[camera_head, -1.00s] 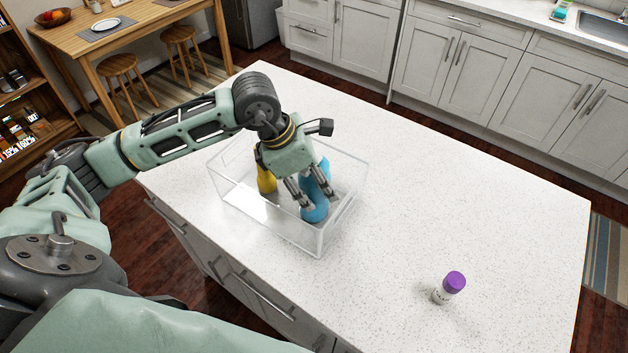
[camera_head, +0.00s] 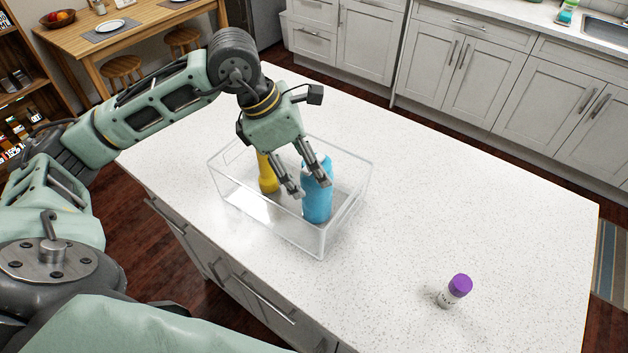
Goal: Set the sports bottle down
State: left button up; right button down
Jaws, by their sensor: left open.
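The blue sports bottle (camera_head: 318,200) stands upright inside the clear bin (camera_head: 322,240), in its right part. The fingers overlap the bottle's left side and top in this view. Whether they touch it cannot be told. My right gripper is not in view.
A yellow bottle (camera_head: 268,178) stands in the left part of the bin, partly behind my gripper. A small white container with a purple lid (camera_head: 459,286) stands on the white counter (camera_head: 470,200) at the right. The counter between them is clear.

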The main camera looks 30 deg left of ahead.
pick_arm(q)
jog(key=v, duration=0.5)
jog(key=shift+r+b, duration=0.3)
jog(key=shift+b, duration=0.1)
